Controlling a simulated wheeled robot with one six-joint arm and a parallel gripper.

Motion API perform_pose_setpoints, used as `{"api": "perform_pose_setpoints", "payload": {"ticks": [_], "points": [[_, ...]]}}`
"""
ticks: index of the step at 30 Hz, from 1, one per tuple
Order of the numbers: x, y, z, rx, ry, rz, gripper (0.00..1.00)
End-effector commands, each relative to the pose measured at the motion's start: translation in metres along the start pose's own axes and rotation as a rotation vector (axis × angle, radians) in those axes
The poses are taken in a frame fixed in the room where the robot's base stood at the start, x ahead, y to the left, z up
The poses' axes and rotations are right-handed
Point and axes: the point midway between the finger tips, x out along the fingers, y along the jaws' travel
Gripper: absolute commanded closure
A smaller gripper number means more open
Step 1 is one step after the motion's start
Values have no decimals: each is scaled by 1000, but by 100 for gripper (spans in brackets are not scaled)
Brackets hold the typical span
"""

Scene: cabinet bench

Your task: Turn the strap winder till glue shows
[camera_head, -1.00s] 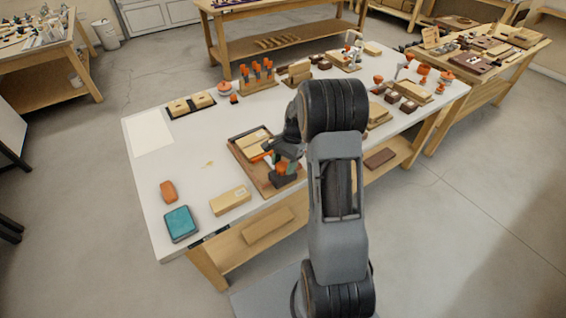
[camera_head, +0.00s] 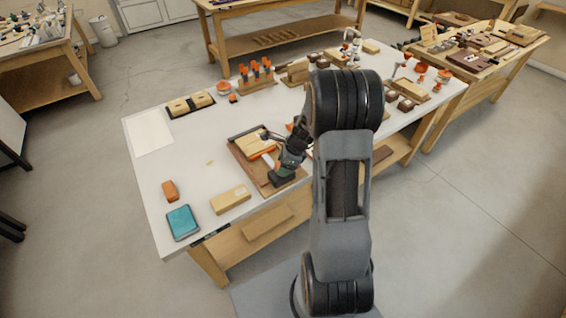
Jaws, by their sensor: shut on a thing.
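A wooden workpiece (camera_head: 252,144) lies on a brown board (camera_head: 247,170) near the middle of the bench, with an orange strap (camera_head: 264,153) along it. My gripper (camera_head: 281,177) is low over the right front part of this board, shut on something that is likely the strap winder. The winder itself is too small and too covered by my wrist to make out. I cannot see whether any glue shows at the joints.
A teal box (camera_head: 182,222), an orange block (camera_head: 170,190) and a wooden block (camera_head: 231,200) lie at the front left. A rack of orange-handled tools (camera_head: 257,78) stands behind. My arm hides part of the bench's right half.

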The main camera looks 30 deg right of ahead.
Motion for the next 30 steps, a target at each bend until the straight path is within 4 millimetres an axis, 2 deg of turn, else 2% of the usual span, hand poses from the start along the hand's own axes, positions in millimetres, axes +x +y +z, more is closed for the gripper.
{"api": "perform_pose_setpoints", "payload": {"ticks": [15, 30], "points": [[-1, 3, 1, 389, 1, -161, 70], [0, 3, 2, 539, 0, -224, 70]]}}
